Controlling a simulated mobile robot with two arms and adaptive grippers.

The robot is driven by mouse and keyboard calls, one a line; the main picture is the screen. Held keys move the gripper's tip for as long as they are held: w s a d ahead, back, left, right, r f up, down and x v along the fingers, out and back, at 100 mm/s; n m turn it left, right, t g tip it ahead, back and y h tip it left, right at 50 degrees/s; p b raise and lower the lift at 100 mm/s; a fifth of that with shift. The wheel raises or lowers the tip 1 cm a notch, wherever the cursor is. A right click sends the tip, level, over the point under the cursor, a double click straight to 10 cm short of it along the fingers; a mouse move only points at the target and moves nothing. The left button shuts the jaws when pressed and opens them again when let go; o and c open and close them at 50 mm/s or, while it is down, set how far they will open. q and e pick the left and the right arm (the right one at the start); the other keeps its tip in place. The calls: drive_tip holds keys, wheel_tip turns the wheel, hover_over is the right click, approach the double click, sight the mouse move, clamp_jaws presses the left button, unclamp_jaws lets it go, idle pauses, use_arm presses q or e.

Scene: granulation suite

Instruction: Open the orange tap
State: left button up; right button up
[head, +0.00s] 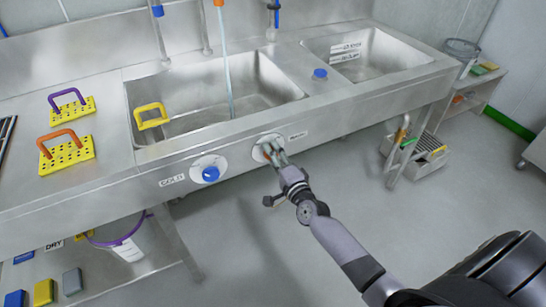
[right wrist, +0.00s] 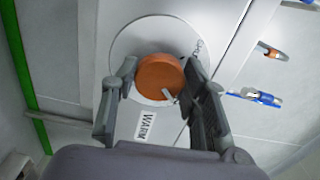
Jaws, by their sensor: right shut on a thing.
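The orange tap (right wrist: 157,72) is a round knob on a pale disc (right wrist: 118,48) on the sink's front panel, with a WARM label (right wrist: 147,126) beside it. A small pale pointer mark shows at the knob's edge. My right gripper (head: 271,149) reaches the panel from the front; in the right wrist view its fingers (right wrist: 160,78) are on both sides of the knob, shut on it. In the head view the fingers mostly hide the knob. My left gripper is not in view.
A blue tap (head: 210,174) with a COLD label (head: 172,181) is left of the orange one. Above are a large basin (head: 185,90) and a smaller one (head: 375,60). A bucket (head: 128,250) stands below left. The floor (head: 250,250) in front is mostly clear.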

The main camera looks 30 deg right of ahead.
drive_tip(key=shift+m, duration=0.4)
drive_tip(key=o, duration=1.1)
drive_tip(key=shift+o, duration=0.2)
drive_tip(key=s, duration=1.2)
